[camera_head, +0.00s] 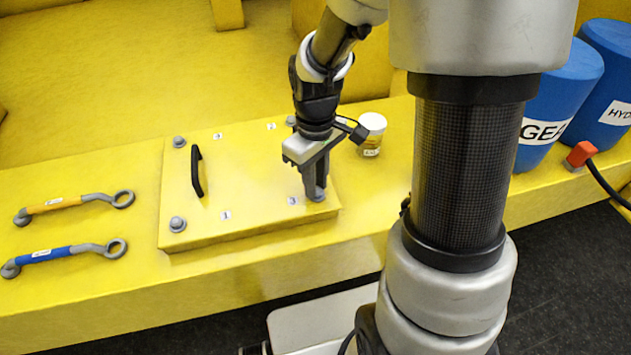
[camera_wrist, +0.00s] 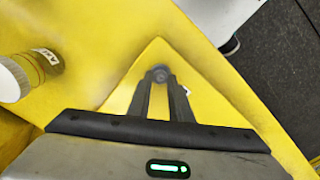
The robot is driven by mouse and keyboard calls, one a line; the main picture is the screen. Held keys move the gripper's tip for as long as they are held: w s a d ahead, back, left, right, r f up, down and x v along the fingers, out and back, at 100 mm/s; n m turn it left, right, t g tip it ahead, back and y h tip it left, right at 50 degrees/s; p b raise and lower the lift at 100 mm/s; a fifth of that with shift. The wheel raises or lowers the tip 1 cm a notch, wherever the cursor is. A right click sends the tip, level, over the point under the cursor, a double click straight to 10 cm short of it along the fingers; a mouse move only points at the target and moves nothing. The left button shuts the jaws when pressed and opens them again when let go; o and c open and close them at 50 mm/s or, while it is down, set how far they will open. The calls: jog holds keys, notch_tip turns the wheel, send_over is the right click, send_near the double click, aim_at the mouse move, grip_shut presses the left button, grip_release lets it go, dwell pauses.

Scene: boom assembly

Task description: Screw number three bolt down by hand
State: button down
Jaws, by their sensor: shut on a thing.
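A yellow square cover plate (camera_head: 245,180) lies on the yellow ledge, with a grey bolt at each corner. My gripper (camera_head: 314,193) points down at the plate's front right corner and is shut on the grey bolt (camera_head: 318,197) there. The small label (camera_head: 293,200) beside this bolt is hard to read. In the wrist view my gripper's fingertips (camera_wrist: 160,77) meet around the bolt head (camera_wrist: 160,72). The fingers hide part of the bolt, so I cannot tell how deep it sits.
A black handle (camera_head: 197,172) stands on the plate. Other bolts show at the back left (camera_head: 179,142) and front left (camera_head: 177,224). An orange wrench (camera_head: 62,204) and a blue wrench (camera_head: 50,256) lie left. A white-lidded jar (camera_head: 372,128) and blue drums (camera_head: 560,95) stand right.

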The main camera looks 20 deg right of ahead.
jog(key=shift+w+r, duration=0.1)
jog(key=shift+r, duration=0.05)
jog(key=c, duration=1.6)
grip_release()
notch_tip(320, 180, up, 17)
jog(key=shift+r+p, duration=0.2)
jog(key=shift+p, duration=0.35)
